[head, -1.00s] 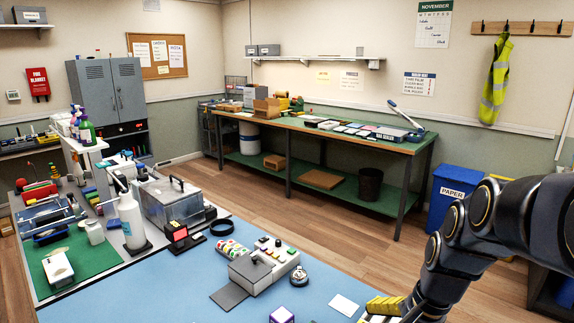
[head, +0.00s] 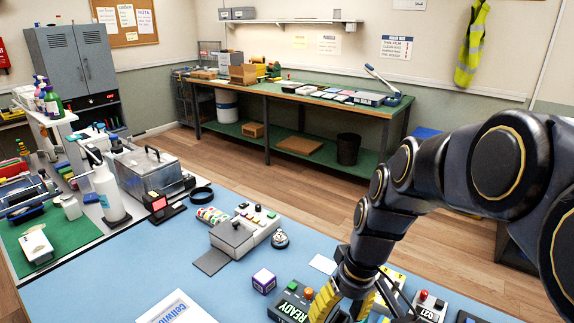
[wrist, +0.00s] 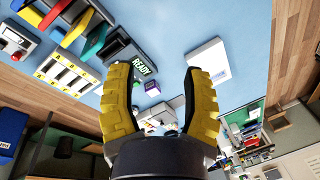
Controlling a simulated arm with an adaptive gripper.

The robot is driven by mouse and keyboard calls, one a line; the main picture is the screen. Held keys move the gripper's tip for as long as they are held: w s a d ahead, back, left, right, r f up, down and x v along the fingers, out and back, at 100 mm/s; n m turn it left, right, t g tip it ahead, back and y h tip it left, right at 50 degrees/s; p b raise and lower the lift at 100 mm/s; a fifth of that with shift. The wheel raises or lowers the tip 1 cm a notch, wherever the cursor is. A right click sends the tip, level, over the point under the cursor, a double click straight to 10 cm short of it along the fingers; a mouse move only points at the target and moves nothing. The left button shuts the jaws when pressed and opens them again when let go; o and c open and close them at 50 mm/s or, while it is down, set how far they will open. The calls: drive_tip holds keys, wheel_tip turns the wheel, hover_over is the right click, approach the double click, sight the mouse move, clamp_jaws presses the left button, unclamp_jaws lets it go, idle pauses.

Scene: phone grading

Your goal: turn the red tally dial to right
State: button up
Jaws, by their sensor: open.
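A small row of red, green and white rounded pieces (head: 212,215) sits on the blue mat (head: 120,290), left of a grey and cream device (head: 246,228). These may be the tally dials, but they are too small to tell which is the red one or how it is turned. My gripper (head: 345,308) is at the bottom of the head view, right of the READY box (head: 290,302) and well to the right of these pieces. In the wrist view, my gripper (wrist: 163,72) has its yellow fingers wide apart with nothing held between them.
A purple and white cube (head: 264,281), a silver bell (head: 280,239) and a black ring (head: 201,194) stand on the mat. A box with a red knob (head: 428,305) lies right of my gripper. A white printed box (head: 175,308) is at the front.

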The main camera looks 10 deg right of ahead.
drive_tip(key=w+d+f+t, duration=0.1)
drive_tip(key=w+d+f, duration=0.2)
drive_tip(key=w+d, duration=0.35)
drive_tip(key=m+t+h, duration=0.1)
drive_tip(key=t+h, duration=0.1)
drive_tip(key=t, duration=0.1)
approach(425, 292)
drive_tip(key=shift+x, duration=5.05)
drive_tip(key=shift+c, duration=0.2)
clamp_jaws()
